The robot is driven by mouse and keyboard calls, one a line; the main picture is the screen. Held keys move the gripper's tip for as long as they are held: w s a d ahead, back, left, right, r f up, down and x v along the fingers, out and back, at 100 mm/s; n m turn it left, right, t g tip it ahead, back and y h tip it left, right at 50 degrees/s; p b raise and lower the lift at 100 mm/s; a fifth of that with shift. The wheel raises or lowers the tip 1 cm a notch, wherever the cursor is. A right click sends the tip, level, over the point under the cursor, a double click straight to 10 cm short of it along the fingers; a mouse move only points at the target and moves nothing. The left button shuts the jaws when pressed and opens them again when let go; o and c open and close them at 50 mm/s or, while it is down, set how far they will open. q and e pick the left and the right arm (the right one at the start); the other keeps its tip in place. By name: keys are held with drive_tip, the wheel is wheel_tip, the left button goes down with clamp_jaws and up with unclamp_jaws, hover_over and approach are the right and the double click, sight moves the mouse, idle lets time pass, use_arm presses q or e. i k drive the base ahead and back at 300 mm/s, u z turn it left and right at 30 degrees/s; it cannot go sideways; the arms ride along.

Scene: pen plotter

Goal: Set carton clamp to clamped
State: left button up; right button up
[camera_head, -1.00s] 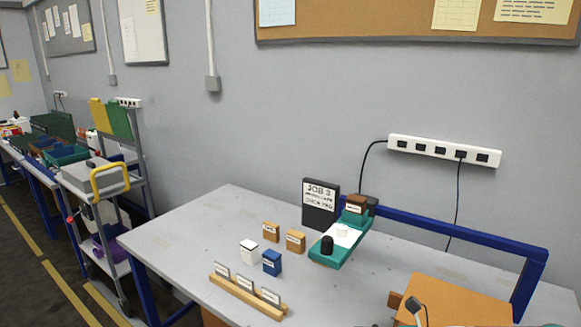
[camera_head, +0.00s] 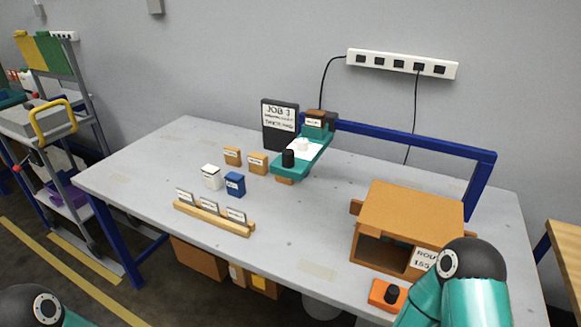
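No part is labelled as the carton clamp, and I cannot tell which one it is. A teal fixture (camera_head: 287,169) stands on the table with a black knob (camera_head: 288,158) on its near end. It carries a white sheet with a small white piece (camera_head: 302,145), and a brown-topped block (camera_head: 315,118) is at its far end. An orange box with a dark knob (camera_head: 392,294) sits at the table's front edge, lower right. Parts of my arms show at the lower left and lower right. Neither gripper is in view.
An open-fronted orange-brown housing (camera_head: 410,210) stands at the table's right, partly covered by my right arm. Small blocks, a blue one (camera_head: 235,184) among them, and a wooden card rack (camera_head: 215,218) are left of centre. A black job sign (camera_head: 280,125) stands behind. The table's left end is clear.

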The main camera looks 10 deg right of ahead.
sight(386, 295)
drive_tip(key=z, duration=1)
drive_tip(key=k, duration=0.7)
drive_tip(key=u, duration=0.3)
drive_tip(key=i, duration=0.5)
drive_tip(key=u, duration=0.1)
